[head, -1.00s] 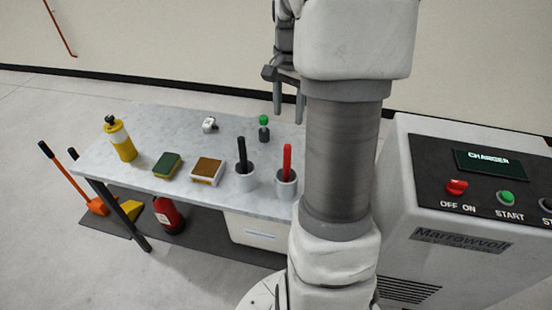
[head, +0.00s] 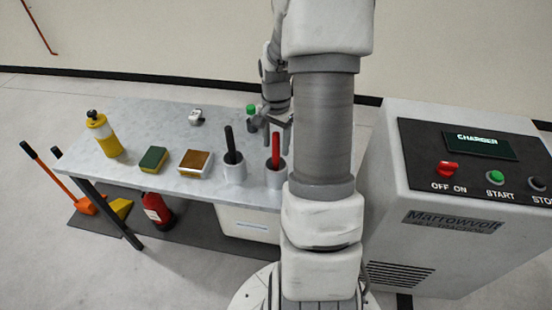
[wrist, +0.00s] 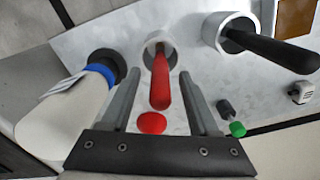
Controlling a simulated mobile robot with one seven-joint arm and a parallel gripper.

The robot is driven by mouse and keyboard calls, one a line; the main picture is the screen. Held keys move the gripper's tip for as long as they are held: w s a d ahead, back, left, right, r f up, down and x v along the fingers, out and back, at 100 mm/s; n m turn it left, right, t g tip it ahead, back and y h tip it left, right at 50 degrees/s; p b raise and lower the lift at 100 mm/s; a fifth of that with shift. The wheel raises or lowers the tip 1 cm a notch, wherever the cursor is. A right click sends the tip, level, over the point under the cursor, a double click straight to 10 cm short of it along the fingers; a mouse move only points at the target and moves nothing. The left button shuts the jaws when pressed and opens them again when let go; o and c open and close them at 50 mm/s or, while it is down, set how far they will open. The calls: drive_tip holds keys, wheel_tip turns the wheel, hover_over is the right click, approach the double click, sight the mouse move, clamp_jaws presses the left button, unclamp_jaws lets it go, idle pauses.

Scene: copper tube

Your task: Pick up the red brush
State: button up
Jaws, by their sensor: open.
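The red brush stands handle up in a grey-white cup at the table's right part; its red handle (head: 275,150) shows in the head view, its head hidden in the cup (head: 276,176). In the wrist view the red handle (wrist: 160,82) rises from the cup (wrist: 150,42) toward the camera. My gripper (head: 277,125) is open above and just behind the handle's top in the head view. In the wrist view the handle appears between the two fingers of my gripper (wrist: 159,76), with a gap on each side. Contact is not visible.
A black-handled brush (head: 229,143) stands in a cup (head: 234,174) to the left. A green-topped item (head: 251,109) is close by my gripper. A white bottle with a blue ring (wrist: 98,74) and a red disc (wrist: 151,123) show in the wrist view. The charger (head: 450,220) stands right.

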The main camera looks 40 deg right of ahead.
drive_tip(key=shift+f, duration=0.25)
clamp_jaws()
idle(0.3)
